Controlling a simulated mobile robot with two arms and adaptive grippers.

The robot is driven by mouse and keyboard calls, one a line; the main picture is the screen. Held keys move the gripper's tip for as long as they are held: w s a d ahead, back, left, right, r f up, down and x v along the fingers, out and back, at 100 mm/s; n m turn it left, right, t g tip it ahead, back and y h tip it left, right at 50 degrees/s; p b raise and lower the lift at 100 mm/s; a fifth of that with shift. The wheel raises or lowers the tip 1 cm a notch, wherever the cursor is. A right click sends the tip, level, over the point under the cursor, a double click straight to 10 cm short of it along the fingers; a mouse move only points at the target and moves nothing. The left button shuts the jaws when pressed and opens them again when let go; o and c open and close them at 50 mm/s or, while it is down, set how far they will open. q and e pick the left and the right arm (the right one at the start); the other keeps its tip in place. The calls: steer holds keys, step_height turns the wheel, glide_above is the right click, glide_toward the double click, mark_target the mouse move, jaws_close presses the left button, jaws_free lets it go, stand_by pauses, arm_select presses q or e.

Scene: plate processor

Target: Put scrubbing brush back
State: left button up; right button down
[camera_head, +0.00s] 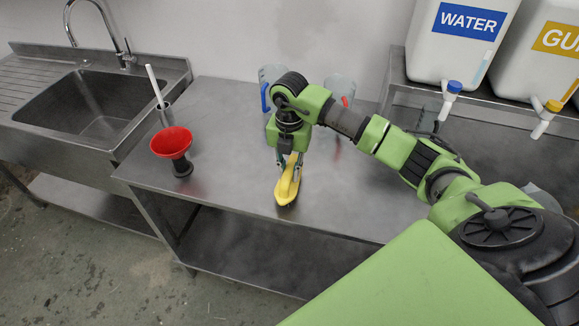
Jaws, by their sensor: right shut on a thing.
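The scrubbing brush (287,187) is yellow and sits low over the metal table, near its front edge. My right gripper (290,163) points down from above and is shut on the brush's upper part. I cannot tell whether the brush touches the table. My left gripper is not in view.
A red funnel (171,142) on a dark base and a container with a white handle (156,86) stand on the left of the table (225,130). Two clear jugs, one with a blue handle (265,97), stand behind my arm. A sink (90,105) is at left; WATER (460,45) and yellow-labelled tanks are at right.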

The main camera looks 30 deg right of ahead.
steer(key=shift+f, duration=0.1)
steer(key=shift+f, duration=0.1)
steer(key=c, duration=1.9)
jaws_free()
steer(key=shift+r, duration=0.35)
step_height(320, 180, up, 11)
steer(key=b, duration=0.3)
steer(key=shift+f, duration=0.1)
steer(key=shift+r, duration=0.4)
